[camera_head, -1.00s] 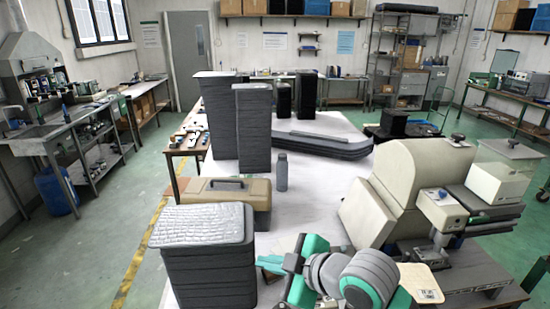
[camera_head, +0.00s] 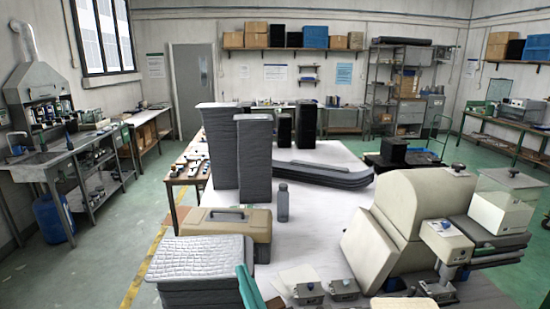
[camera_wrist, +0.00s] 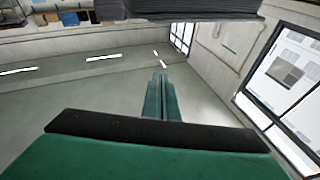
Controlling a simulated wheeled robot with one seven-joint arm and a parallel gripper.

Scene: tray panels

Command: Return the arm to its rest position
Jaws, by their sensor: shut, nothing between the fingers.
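My gripper (camera_wrist: 162,98) shows in the wrist view with its two green fingers together and nothing between them. It points out over open space, with walls, a window and lights beyond, and the view looks rotated. In the head view only a teal part of my arm (camera_head: 249,287) shows at the bottom edge, beside the front stack of grey panels (camera_head: 200,262). The rest of my arm is out of that frame, and I cannot tell whether the teal part touches the stack.
A beige toolbox (camera_head: 225,231), a grey bottle (camera_head: 283,204) and tall dark stacks (camera_head: 255,160) stand on the white table (camera_head: 310,235). A large cream machine (camera_head: 415,205) fills the right. Small grey boxes (camera_head: 308,293) sit at the front. A dark layered edge (camera_wrist: 190,8) crosses the wrist view's top.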

